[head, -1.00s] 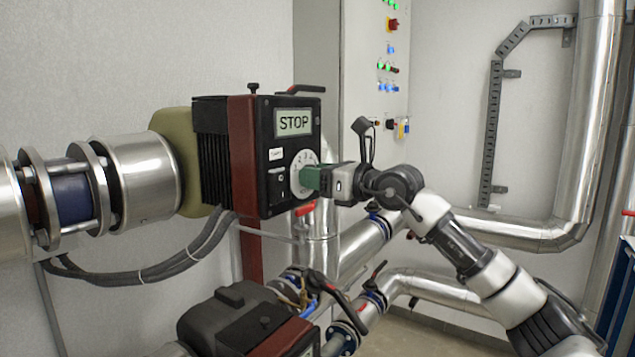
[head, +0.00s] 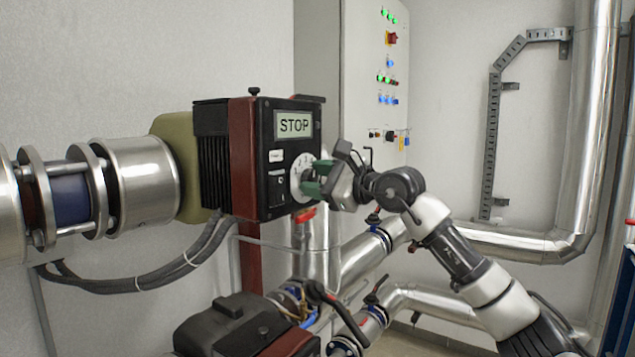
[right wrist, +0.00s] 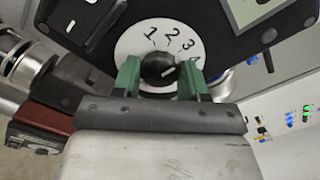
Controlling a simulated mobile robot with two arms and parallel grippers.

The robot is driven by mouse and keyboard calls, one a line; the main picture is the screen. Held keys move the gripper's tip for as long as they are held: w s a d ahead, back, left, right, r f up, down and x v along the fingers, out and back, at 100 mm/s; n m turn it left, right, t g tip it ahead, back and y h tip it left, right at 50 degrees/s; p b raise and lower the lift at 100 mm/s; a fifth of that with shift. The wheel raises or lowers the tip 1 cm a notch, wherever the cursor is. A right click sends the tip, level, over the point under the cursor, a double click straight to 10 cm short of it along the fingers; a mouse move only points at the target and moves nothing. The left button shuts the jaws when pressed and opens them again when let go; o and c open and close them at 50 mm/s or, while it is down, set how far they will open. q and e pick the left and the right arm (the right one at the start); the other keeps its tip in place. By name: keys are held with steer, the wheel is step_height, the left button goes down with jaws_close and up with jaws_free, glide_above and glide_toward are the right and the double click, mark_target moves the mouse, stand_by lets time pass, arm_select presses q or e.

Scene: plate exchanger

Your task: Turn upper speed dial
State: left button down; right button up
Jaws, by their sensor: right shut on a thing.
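The upper pump controller (head: 265,150) is a black and dark red box with a lit display reading STOP (head: 294,124). Its speed dial (head: 303,172) is a white numbered disc, partly hidden behind my right gripper (head: 318,180). In the right wrist view, the dial's black knob (right wrist: 158,69) with a white mark sits between the green fingers of my right gripper (right wrist: 160,78). The gripper is shut on the knob and looks rolled relative to the box. The numbers 1, 2 and 3 show above the knob. My left gripper is out of view.
A lower pump (head: 245,330) stands below, with red-handled valves on steel pipes (head: 360,255) beside it. A tall control cabinet (head: 372,60) with lit buttons stands behind. Black cables (head: 150,275) hang under the upper controller. Free room lies to the right.

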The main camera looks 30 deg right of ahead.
steer(key=shift+n, duration=0.3)
steer(key=o, duration=0.9)
steer(key=shift+o, duration=0.2)
steer(key=shift+s+d+f+b, duration=0.15)
steer(key=shift+s+b, duration=0.2)
steer(key=shift+b, duration=0.05)
steer(key=b+v, duration=0.4)
steer(key=v, duration=0.6)
